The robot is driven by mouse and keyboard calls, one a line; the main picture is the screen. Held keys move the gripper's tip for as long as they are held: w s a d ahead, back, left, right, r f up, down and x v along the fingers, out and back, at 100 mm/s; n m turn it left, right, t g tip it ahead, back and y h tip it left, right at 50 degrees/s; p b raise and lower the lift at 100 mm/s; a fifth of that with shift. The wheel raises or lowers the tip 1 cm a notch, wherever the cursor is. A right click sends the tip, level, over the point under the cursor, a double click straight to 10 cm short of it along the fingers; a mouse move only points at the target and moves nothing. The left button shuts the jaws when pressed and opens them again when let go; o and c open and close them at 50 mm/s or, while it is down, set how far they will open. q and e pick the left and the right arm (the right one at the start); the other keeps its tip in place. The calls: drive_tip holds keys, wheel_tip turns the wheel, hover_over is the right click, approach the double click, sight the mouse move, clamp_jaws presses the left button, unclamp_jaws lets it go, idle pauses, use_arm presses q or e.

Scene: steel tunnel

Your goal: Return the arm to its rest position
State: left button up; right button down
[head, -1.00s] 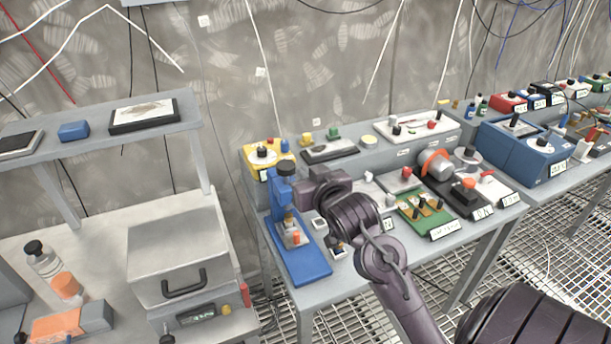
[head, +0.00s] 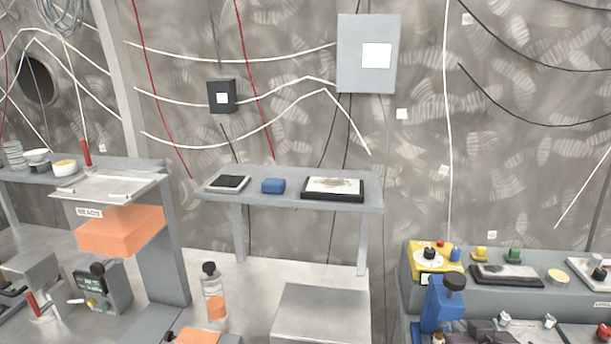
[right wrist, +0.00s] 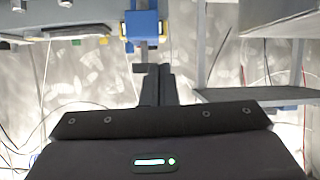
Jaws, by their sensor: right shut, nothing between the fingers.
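My right gripper (right wrist: 154,74) shows in the right wrist view, with its two dark fingers shut together and nothing between them. It points toward a blue stand (right wrist: 142,24) at the top of that view, and I cannot tell how wide the gap is. In the head view the blue stand (head: 440,302) with a dark knob is at the lower right. A dark part of my right arm (head: 484,332) shows at the bottom edge beside it. My left gripper is in no view.
A grey shelf (head: 222,201) holds a blue block (head: 273,186) and two dark flat trays. Below it are a grey box (head: 325,312) and a clear bottle (head: 213,297). A yellow device (head: 432,258) stands at the right. An orange bin (head: 120,232) hangs at the left.

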drive_tip(key=s+a+f+n+g+y, duration=0.1)
drive_tip(key=s+a+f+n+g, duration=0.1)
drive_tip(key=s+a+f+g, duration=0.45)
drive_tip(key=s+a+f+n+g+y, duration=0.25)
drive_tip(key=s+a+f, duration=0.45)
drive_tip(key=s, duration=0.5)
wheel_tip(320, 180, down, 29)
drive_tip(key=g, duration=0.1)
drive_tip(key=s+d+f, duration=0.2)
drive_tip(key=s+f, duration=0.7)
drive_tip(key=s, duration=0.1)
drive_tip(key=s+d+f+g, duration=0.1)
drive_tip(key=s+d+f, duration=0.1)
drive_tip(key=s+f, duration=0.7)
drive_tip(key=shift+s+f+g+h, duration=0.35)
drive_tip(key=shift+s+h, duration=0.1)
drive_tip(key=shift+s, duration=0.45)
